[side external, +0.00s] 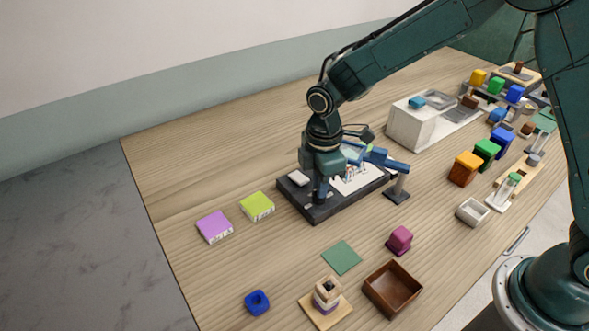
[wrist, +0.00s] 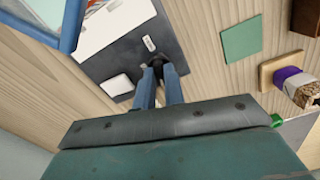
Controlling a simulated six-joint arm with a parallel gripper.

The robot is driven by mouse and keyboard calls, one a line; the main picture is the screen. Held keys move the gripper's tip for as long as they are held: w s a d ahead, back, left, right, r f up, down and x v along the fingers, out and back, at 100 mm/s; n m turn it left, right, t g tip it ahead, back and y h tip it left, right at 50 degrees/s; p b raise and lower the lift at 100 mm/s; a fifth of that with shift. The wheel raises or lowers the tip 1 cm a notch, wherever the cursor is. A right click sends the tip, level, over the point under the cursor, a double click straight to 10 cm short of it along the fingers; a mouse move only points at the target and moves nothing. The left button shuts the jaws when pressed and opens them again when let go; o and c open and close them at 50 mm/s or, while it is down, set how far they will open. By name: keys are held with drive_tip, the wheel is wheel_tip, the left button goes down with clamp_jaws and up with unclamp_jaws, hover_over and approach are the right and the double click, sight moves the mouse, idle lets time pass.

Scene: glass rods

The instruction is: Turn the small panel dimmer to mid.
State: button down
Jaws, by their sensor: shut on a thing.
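The small panel is a dark flat board (side external: 335,213) on the wooden table; its dark surface also shows in the wrist view (wrist: 172,50). My gripper (side external: 320,200) points down over the panel's front-left part. In the wrist view, its two blue fingers (wrist: 158,72) are close together on a small dark knob (wrist: 157,59), which I take as the dimmer. The fingers hide much of the knob, and its pointer or setting cannot be made out. A small white label (wrist: 149,43) lies just beyond the knob. A white block-like switch (wrist: 117,85) sits beside it on the panel.
A blue-barred stand (side external: 396,190) rises close to the panel's right side. Purple (side external: 214,227) and lime (side external: 257,206) boxes lie left. A green square (side external: 342,257), magenta block (side external: 399,240) and brown tray (side external: 392,290) lie in front. A white box (side external: 415,125) stands behind right.

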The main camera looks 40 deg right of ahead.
drive_tip(key=m, duration=1.1)
drive_tip(key=shift+m, duration=2)
drive_tip(key=c, duration=1.5)
unclamp_jaws()
drive_tip(key=shift+r, duration=0.15)
